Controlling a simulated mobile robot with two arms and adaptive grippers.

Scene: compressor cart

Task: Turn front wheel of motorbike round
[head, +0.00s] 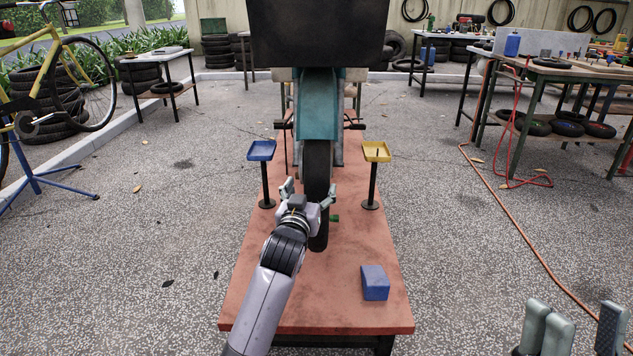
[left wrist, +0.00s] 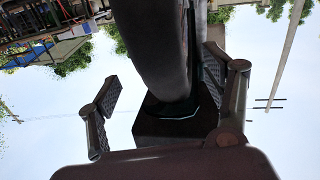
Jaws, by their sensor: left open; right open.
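The motorbike stands on a reddish platform (head: 245,305), facing me, with a teal front fender (head: 318,105) and a black front wheel (head: 317,165). My left gripper (head: 307,190) is open at the front of the wheel, and its arm hides part of the tyre. In the left wrist view the tyre (left wrist: 155,50) passes between the spread fingers of the left gripper (left wrist: 172,95); I cannot tell whether either finger touches it. My right gripper (head: 575,325) is open and empty at the lower right, away from the motorbike.
A blue tray stand (head: 262,151) and a yellow tray stand (head: 376,152) flank the wheel. A blue block (head: 374,282) lies on the platform at front right. A red hose (head: 515,225) runs along the floor at right. A yellow bicycle (head: 60,75) is at left.

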